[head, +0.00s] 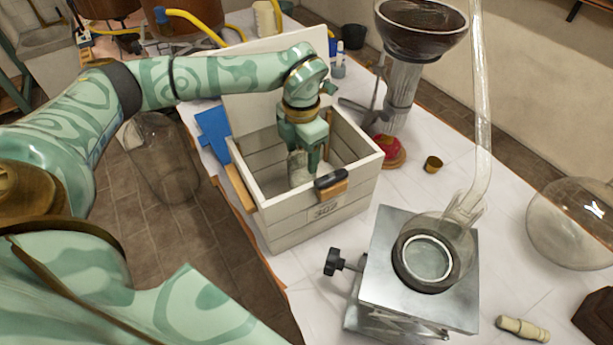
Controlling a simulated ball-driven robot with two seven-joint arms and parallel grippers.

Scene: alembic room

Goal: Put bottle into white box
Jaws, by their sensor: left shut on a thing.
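The white box (318,213) is a slatted wooden crate on the white-covered table, with its lid raised at the back and a dark handle on its front. My left gripper (304,165) reaches down inside the box from above. It is shut on a pale, clear bottle (297,167), which is upright within the box walls. The lower part of the bottle is hard to make out, so I cannot tell whether it touches the box floor. My right gripper is not in view.
A metal lab jack (390,262) with a glass vessel stands right of the box. A grinder-like device (400,85) with a dark bowl stands behind. A small brass cup (433,163) and a large glass flask (572,222) are at the right.

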